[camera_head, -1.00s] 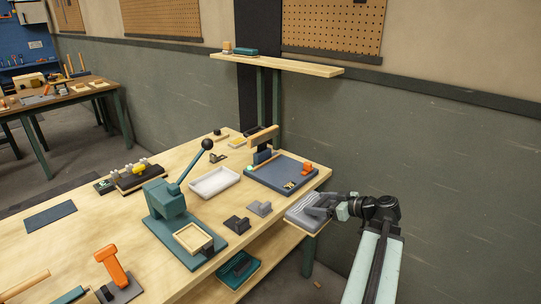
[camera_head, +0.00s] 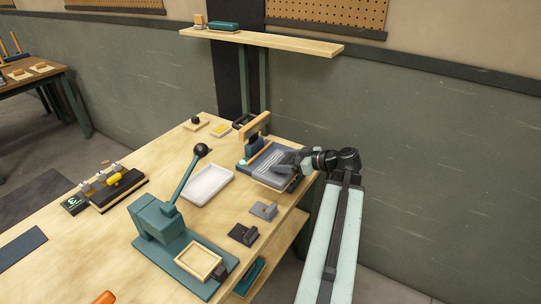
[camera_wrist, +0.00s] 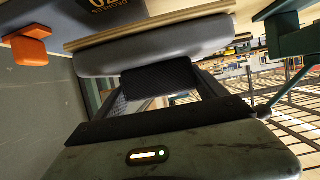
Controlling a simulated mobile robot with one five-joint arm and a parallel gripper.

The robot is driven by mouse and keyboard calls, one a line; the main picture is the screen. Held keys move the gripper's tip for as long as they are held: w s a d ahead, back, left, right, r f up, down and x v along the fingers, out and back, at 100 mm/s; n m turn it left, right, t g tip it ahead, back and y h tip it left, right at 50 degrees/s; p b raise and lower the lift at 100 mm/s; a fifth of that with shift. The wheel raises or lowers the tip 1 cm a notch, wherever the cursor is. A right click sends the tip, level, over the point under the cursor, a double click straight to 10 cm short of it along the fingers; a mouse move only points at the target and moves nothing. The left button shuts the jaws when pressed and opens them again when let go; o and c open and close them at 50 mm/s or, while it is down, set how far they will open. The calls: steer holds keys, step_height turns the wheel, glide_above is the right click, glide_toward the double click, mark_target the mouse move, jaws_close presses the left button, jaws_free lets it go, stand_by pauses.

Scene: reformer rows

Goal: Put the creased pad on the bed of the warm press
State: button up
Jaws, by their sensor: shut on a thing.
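The creased pad (camera_head: 268,172) is grey with ridges. My gripper (camera_head: 285,160) is shut on it at its right side. In the wrist view the pad's rounded grey edge (camera_wrist: 155,46) lies just beyond the jaws (camera_wrist: 160,76). The warm press (camera_head: 244,160) is a dark blue base with a wooden-handled lid raised at the back. The pad is over its bed and hides much of it; I cannot tell whether they touch. In the wrist view the press's orange knob (camera_wrist: 28,38) shows beside the pad.
A white tray (camera_head: 208,184) stands left of the warm press. A green lever press (camera_head: 165,225) with a wooden frame is nearer. A wooden shelf (camera_head: 260,39) hangs above.

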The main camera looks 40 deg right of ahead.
steer(key=w+d+f+b, duration=0.1)
steer(key=w+d, duration=0.2)
steer(key=w, duration=0.1)
steer(key=w+d+f+b, duration=0.2)
steer(key=w+d, duration=0.1)
steer(key=w+d+f+b, duration=0.2)
steer(key=w+d, duration=0.1)
steer(key=w, duration=0.1)
steer(key=shift+w+d+f, duration=0.25)
steer(key=shift+w+d, duration=0.05)
steer(key=shift+w, duration=0.05)
steer(key=shift+r, duration=0.25)
steer(key=shift+f, duration=0.2)
steer(key=o, duration=1.5)
steer(key=shift+r, duration=0.1)
